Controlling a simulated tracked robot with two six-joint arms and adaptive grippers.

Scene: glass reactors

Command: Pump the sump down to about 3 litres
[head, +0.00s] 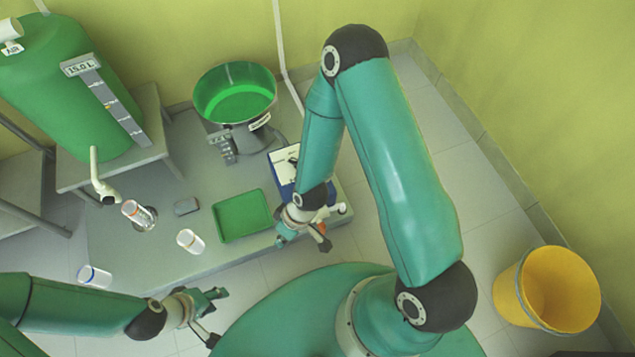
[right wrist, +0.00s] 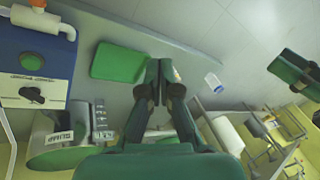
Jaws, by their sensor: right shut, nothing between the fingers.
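An open round green vessel (head: 236,92), which looks like the sump, stands at the back with a white label and a grey scale (head: 222,147) beside it. Its liquid level cannot be read. A blue-and-white pump box (head: 285,172) stands right of it, partly hidden by my right arm. In the right wrist view the box (right wrist: 58,62) shows a green button (right wrist: 32,61), a black knob (right wrist: 32,95) and a white pipe (right wrist: 45,22). My right gripper (head: 281,241) is shut and empty by the box's front; its fingers (right wrist: 155,85) meet. My left gripper (head: 220,294) is at front left, its jaws unclear.
A green tank (head: 50,100) with a level scale and spout stands at left. A green tray (head: 242,215), a grey block (head: 187,206), a clear vessel (head: 138,212) and a white beaker (head: 190,240) occupy the platform. Another beaker (head: 95,276) is at left; a yellow bucket (head: 560,290) stands right.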

